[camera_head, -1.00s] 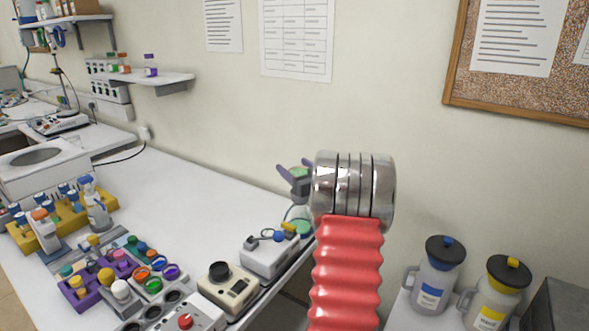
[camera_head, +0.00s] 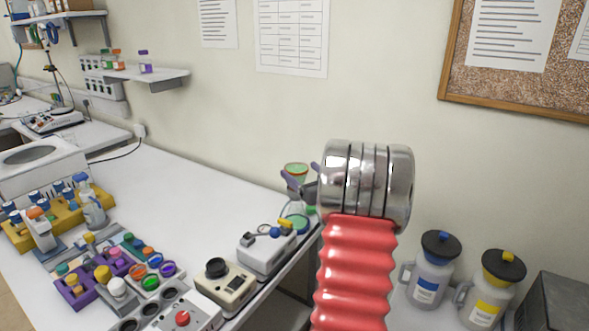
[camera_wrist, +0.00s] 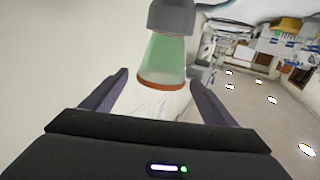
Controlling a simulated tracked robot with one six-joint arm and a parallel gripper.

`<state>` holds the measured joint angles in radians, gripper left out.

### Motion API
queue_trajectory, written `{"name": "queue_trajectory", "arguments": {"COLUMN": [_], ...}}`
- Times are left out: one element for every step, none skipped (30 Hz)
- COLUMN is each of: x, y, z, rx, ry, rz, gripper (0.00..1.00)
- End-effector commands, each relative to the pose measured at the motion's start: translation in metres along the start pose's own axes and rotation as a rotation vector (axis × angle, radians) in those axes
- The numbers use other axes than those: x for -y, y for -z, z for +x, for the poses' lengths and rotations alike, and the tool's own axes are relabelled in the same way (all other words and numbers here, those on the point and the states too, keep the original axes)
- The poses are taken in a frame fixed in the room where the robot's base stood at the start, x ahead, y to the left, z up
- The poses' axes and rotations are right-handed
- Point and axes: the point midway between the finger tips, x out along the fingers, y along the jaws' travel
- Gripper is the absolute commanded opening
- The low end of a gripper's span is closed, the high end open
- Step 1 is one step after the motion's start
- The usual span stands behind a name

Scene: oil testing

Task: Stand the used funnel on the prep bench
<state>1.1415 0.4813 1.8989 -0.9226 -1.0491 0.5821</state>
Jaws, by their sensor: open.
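The funnel, green with an orange rim (camera_head: 296,168), shows upright near the right end of the white bench (camera_head: 190,190) in the head view. In the wrist view, which looks upside down, the green funnel (camera_wrist: 165,60) has its narrow end at a grey round part (camera_wrist: 172,15). I cannot tell what that part is. My gripper (camera_head: 300,172) is open, its dark fingers around the funnel's side in the head view. In the wrist view my gripper (camera_wrist: 158,78) has one finger on each side of the funnel's rim, with visible gaps. The funnel's lower part is hidden in the head view.
A white device with coloured knobs (camera_head: 265,252) and a beige box with a black knob (camera_head: 226,285) stand near the bench's front right. Racks (camera_head: 45,225) crowd the left. Jugs with blue (camera_head: 430,275) and yellow (camera_head: 488,290) labels stand at right. The back middle bench is clear.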

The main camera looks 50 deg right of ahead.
Motion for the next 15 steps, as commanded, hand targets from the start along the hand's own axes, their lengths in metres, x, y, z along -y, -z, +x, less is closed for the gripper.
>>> {"name": "queue_trajectory", "arguments": {"x": [-0.001, -0.001, -0.001, -0.001, -0.001, -0.001, -0.001, -0.001, -0.001, -0.001, -0.001, -0.001, 0.000, 0.000, 0.000], "y": [0.000, 0.000, 0.001, 0.001, 0.000, 0.000, 0.001, 0.001, 0.000, 0.000, 0.000, 0.000, 0.000, 0.001, 0.000], "z": [-0.010, -0.015, -0.022, -0.027, -0.033, -0.039, -0.044, -0.049, -0.054, -0.058, -0.061, -0.065, -0.067, -0.068, -0.070], "rx": [0.001, 0.001, 0.000, 0.000, 0.001, 0.001, 0.000, 0.000, 0.001, 0.001, 0.001, 0.000, 0.000, -0.001, -0.001], "ry": [-0.003, -0.002, -0.002, -0.002, -0.002, -0.003, -0.003, -0.002, -0.002, -0.002, -0.002, -0.002, -0.001, -0.001, 0.000], "rz": [0.001, 0.001, 0.000, 0.000, 0.001, 0.001, 0.001, 0.001, 0.000, 0.000, 0.001, 0.001, 0.000, 0.000, 0.000], "gripper": [0.80, 0.80, 0.80, 0.80, 0.80, 0.80, 0.80, 0.80, 0.80, 0.80, 0.80, 0.80, 0.80, 0.80, 0.80]}}
